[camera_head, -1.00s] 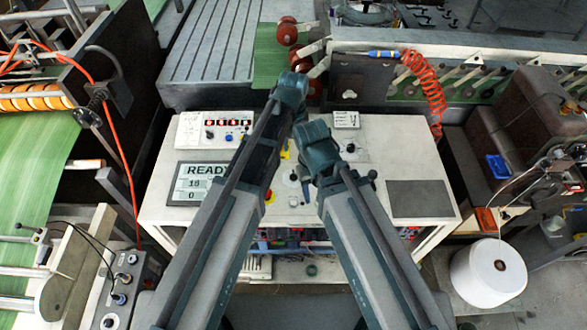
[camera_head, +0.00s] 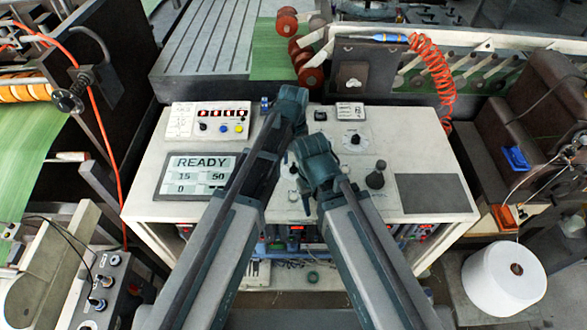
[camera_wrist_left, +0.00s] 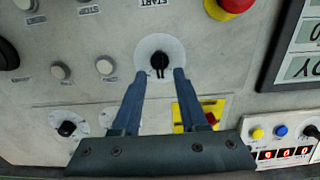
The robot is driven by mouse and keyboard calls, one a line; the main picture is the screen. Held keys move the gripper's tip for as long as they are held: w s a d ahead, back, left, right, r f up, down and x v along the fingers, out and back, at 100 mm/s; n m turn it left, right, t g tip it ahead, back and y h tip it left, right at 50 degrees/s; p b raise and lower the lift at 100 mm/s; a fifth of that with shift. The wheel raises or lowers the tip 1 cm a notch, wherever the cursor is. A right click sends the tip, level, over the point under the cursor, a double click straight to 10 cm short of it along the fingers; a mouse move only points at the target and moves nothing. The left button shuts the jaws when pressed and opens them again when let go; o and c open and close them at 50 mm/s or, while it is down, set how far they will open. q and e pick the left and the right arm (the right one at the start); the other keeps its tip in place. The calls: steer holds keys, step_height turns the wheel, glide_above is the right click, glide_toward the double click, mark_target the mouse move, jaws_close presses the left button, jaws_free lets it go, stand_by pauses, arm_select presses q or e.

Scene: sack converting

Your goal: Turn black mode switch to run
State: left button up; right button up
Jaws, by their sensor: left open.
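A black rotary switch (camera_wrist_left: 159,60) on a pale round plate sits on the grey panel in the left wrist view. Its mode markings cannot be read; a START label (camera_wrist_left: 156,3) lies at the top edge. My left gripper (camera_wrist_left: 158,76) is open, with a fingertip on either side of the plate's lower part. Contact with the switch cannot be made out. In the head view my two arms hide this part of the console (camera_head: 415,150). My right gripper is not visible beneath its arm.
A screen (camera_head: 195,177) reads READY. Nearby are a red mushroom button (camera_wrist_left: 234,4), a yellow piece with red (camera_wrist_left: 195,114), grey buttons (camera_wrist_left: 104,66) and a second black knob (camera_wrist_left: 66,128). A red coiled hose (camera_head: 432,80) hangs behind the console.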

arm_select(q)
step_height(320, 180, down, 2)
steer(key=shift+f+b, duration=0.15)
steer(key=shift+b, duration=0.5)
jaws_close()
